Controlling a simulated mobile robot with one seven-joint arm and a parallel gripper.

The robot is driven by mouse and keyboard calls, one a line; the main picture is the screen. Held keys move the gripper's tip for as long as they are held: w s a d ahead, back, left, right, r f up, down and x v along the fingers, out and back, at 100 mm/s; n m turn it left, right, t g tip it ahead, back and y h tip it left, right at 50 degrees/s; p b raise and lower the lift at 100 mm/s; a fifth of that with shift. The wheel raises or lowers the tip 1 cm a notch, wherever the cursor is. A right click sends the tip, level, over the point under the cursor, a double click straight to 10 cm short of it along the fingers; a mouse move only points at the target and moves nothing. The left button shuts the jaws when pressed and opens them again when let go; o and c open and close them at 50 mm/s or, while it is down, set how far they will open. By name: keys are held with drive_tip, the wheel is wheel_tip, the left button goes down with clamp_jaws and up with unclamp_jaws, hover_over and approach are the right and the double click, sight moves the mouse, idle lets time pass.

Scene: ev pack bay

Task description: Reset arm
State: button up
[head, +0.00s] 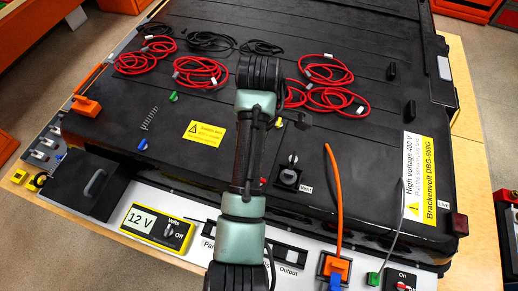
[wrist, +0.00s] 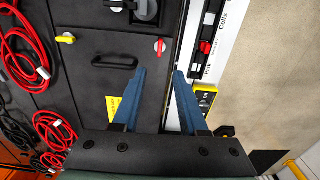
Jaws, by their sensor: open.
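My gripper (wrist: 159,73) shows in the wrist view with two blue fingers spread apart and nothing between them. It points down over the black battery pack (wrist: 87,84), near the pack's edge by the white strip. In the head view my arm stands across the middle of the pack (head: 330,60), and I cannot make out the gripper there. Under and beside the fingers in the wrist view are a flat black handle (wrist: 115,62), a red knob (wrist: 160,45) and a yellow label (wrist: 112,108), partly covered by the left finger.
Red cable coils (head: 145,58) and black coils lie on the pack. A yellow meter (head: 157,226) reading 12 V sits at the front edge. An orange cable (head: 335,205) and a grey cable (head: 394,230) rise at the front right. Floor shows on both sides.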

idle(0.4)
drive_tip(key=w+d+r+m+t+b, duration=0.2)
drive_tip(key=w+r+m+t+b, duration=0.2)
drive_tip(key=w+r+t+b, duration=0.4)
drive_tip(key=w+r+m+t+h+b, duration=0.1)
drive_tip(key=w+r+m+t, duration=0.15)
drive_tip(key=r, duration=0.25)
drive_tip(key=w+r+m+t+b, duration=0.1)
drive_tip(key=r+m+t, duration=0.1)
drive_tip(key=r+t, duration=0.25)
drive_tip(key=s+a+r+m+t+b, duration=0.1)
drive_tip(key=s+r+m+t+b, duration=0.2)
drive_tip(key=s+r+t, duration=0.3)
drive_tip(key=s+a+r+m+t+y+b, duration=0.1)
drive_tip(key=s+r+m+t+b, duration=0.2)
drive_tip(key=s+r, duration=1)
wheel_tip(320, 180, up, 5)
drive_tip(key=t, duration=0.3)
drive_tip(key=shift+s, duration=0.3)
drive_tip(key=shift+a+f, duration=0.1)
